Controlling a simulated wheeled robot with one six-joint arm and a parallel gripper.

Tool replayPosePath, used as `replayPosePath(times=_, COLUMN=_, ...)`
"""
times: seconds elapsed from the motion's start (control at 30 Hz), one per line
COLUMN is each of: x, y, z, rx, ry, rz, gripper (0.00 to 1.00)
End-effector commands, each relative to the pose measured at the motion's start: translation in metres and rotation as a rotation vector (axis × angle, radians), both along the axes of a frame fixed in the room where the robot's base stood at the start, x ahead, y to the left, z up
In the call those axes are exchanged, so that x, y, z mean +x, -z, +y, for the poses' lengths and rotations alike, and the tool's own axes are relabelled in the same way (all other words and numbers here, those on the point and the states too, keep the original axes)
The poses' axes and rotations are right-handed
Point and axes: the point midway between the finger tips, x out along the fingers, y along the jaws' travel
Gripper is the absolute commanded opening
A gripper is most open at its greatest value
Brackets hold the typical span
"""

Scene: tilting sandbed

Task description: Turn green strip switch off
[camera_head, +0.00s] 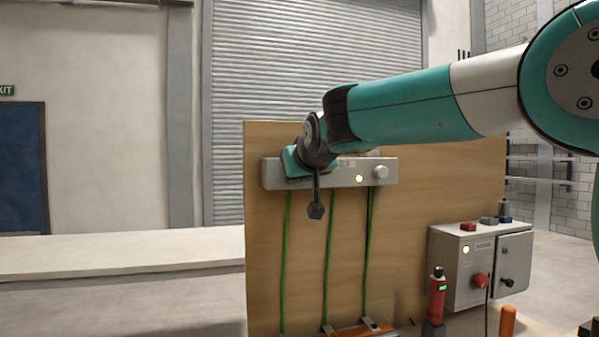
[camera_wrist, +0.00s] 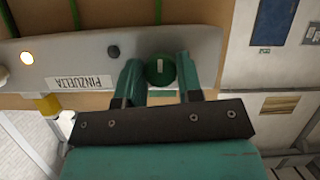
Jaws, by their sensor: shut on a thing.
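A grey strip (camera_head: 340,177) is mounted on an upright wooden board, and it also fills the upper part of the wrist view (camera_wrist: 75,52). In the wrist view a round green switch knob (camera_wrist: 160,71) with a white pointer mark sits at one end of the strip. The mark runs up and down in that view. My gripper (camera_wrist: 159,74) is shut on this knob, with one teal finger on each side. In the head view my gripper (camera_head: 292,163) is at the strip's left end and hides the knob.
A lit lamp (camera_head: 359,179) and a pale knob (camera_head: 380,171) are toward the strip's right end. Green cables (camera_head: 328,250) hang below it. A grey control box (camera_head: 466,270) and a red bottle-like object (camera_head: 437,298) stand to the lower right.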

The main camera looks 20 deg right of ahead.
Motion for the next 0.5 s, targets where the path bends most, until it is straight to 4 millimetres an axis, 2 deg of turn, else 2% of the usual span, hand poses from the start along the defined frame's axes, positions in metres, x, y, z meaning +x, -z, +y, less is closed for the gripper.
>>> replayPosePath(times=0.5, x=-0.0001, y=-0.0003, z=0.0037, rx=-0.423, ry=-0.004, rz=0.001, gripper=0.10)
